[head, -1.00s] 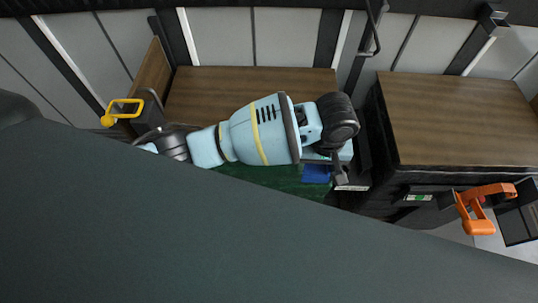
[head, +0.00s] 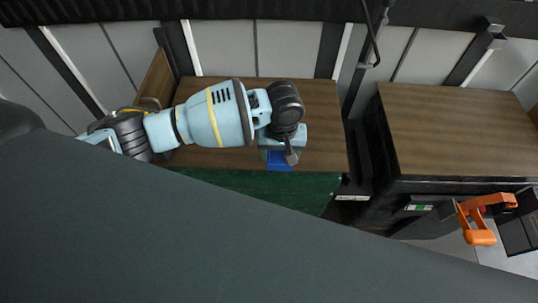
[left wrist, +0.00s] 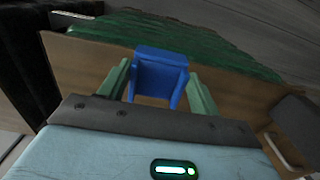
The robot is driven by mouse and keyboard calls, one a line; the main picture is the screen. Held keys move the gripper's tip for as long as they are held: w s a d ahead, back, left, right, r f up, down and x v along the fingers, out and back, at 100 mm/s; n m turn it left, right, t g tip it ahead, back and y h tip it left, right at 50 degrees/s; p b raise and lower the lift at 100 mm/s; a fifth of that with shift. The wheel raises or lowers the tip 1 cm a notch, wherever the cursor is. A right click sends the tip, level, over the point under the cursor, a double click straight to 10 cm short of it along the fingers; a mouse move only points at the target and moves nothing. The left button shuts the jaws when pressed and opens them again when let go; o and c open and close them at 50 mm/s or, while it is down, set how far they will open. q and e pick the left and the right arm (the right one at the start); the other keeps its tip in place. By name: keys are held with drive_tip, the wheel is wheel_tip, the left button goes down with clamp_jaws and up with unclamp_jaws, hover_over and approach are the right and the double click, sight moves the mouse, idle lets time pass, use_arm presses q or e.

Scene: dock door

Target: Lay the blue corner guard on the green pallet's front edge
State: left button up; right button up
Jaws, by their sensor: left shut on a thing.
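The green pallet (head: 255,184) stands in the middle of the head view, with a brown wooden top (head: 322,125) and a dark green front side. My left gripper (head: 284,158) is at the line where the top meets the green front. It is shut on the blue corner guard (head: 279,162). In the left wrist view the blue guard (left wrist: 160,72) sits between the two pale green fingers, with the green side (left wrist: 225,50) beyond it. I cannot tell whether the guard touches the edge. My right gripper is not in view.
A second wooden-topped load (head: 460,130) wrapped in black stands to the right, across a narrow dark gap. An orange handled thing (head: 478,236) is at the lower right. A ribbed wall with dark posts runs behind.

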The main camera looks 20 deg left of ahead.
sight(270, 155)
use_arm(q)
drive_tip(key=shift+w+a+f, duration=0.1)
drive_tip(key=shift+w+a, duration=0.05)
drive_tip(key=shift+a, duration=0.5)
drive_tip(key=shift+w+a+f, duration=0.1)
drive_tip(key=shift+w+a, duration=0.05)
drive_tip(key=shift+a, duration=0.5)
drive_tip(key=f, duration=0.3)
drive_tip(key=shift+a+f, duration=0.25)
drive_tip(key=shift+a, duration=0.1)
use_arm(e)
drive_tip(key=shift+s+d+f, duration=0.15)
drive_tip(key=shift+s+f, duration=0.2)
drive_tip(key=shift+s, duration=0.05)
use_arm(q)
drive_tip(key=shift+f, duration=0.1)
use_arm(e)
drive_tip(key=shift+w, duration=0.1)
use_arm(q)
drive_tip(key=shift+f, duration=0.5)
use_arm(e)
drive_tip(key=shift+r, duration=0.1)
use_arm(q)
drive_tip(key=o, duration=1)
drive_tip(key=shift+r, duration=0.1)
